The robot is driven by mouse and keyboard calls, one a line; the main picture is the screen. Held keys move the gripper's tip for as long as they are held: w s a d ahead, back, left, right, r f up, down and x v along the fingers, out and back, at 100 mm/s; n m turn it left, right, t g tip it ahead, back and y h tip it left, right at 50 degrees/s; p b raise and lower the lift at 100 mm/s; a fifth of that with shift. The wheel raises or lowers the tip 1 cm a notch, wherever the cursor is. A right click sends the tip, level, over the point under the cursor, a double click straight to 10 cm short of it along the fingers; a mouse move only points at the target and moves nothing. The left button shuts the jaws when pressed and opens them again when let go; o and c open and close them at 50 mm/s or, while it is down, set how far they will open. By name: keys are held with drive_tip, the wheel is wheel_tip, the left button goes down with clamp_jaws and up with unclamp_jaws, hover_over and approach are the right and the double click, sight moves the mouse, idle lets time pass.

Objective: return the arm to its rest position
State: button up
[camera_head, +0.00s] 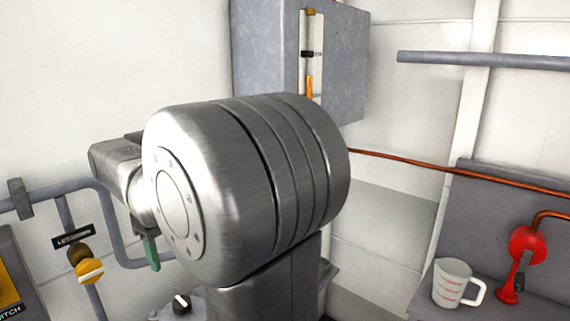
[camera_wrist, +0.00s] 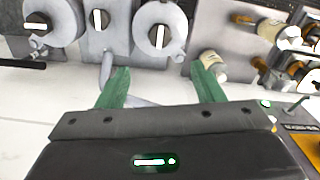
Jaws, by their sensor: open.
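My gripper (camera_wrist: 160,80) is open, with two green fingers spread apart and nothing between them in the wrist view. Beyond the fingers are a pale surface and grey panels with round dials (camera_wrist: 160,28). In the head view, my large brushed-metal arm joint fills the middle and hides much of the scene. A green finger of my gripper (camera_head: 151,252) shows below and left of the joint; the rest of the gripper is hidden there.
A grey box with a gauge (camera_head: 350,70) hangs behind my arm. Grey pipes (camera_head: 105,190) and a yellow knob (camera_head: 89,271) are at left. A white measuring cup (camera_head: 452,284) stands at right by a red valve (camera_head: 527,246). A copper pipe (camera_head: 410,162) runs along the wall.

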sight(182, 300)
wheel_tip(182, 300, down, 13)
drive_tip(key=shift+f+p, duration=0.2)
drive_tip(key=shift+p, duration=0.1)
drive_tip(key=shift+f+m, duration=0.2)
drive_tip(key=shift+m, duration=0.1)
drive_tip(key=m, duration=0.4)
drive_tip(key=shift+m, duration=0.3)
drive_tip(key=m, duration=0.3)
drive_tip(key=shift+m+b, duration=0.35)
drive_tip(key=shift+m, duration=0.05)
drive_tip(key=m, duration=0.4)
drive_tip(key=shift+m, duration=0.3)
drive_tip(key=shift+m+b, duration=0.55)
drive_tip(key=shift+m, duration=1.75)
drive_tip(key=shift+d, duration=0.1)
